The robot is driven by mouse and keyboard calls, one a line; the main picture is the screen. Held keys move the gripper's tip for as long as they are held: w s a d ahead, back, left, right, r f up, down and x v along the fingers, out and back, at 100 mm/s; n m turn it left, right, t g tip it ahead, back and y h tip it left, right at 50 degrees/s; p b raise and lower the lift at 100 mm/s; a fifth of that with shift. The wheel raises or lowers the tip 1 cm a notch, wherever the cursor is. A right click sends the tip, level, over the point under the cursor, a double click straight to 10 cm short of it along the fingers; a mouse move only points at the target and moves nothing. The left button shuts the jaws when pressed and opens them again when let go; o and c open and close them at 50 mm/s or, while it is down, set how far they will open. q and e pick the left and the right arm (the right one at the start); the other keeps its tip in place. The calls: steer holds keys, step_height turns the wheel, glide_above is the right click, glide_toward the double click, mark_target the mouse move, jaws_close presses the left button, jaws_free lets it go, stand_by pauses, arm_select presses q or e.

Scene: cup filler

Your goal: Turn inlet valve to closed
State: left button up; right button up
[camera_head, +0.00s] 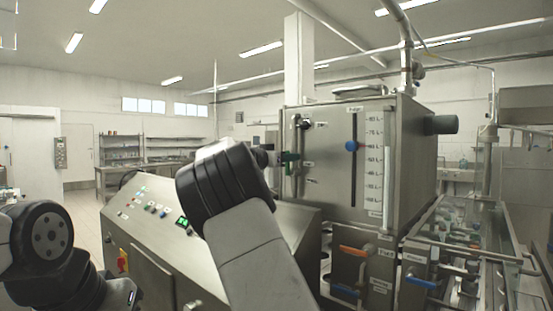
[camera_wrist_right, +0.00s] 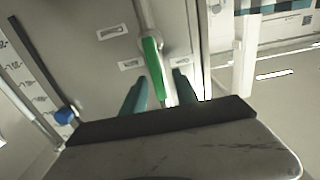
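A valve with a green handle (camera_wrist_right: 153,68) is on the steel tank (camera_head: 334,145), beside a vertical pipe. The right finger is close to the handle; contact cannot be told. The handle hangs nearly vertical, slightly tilted, in the wrist view. The labels beside it are too blurred to read. My left gripper is out of view; only that arm's links show.
A sloped control panel (camera_head: 140,215) with buttons stands left of the tank. Orange (camera_head: 353,251) and blue (camera_head: 421,283) handles are below the tank. A conveyor with rails runs at the right.

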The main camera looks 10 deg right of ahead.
jaws_close()
stand_by(1.4)
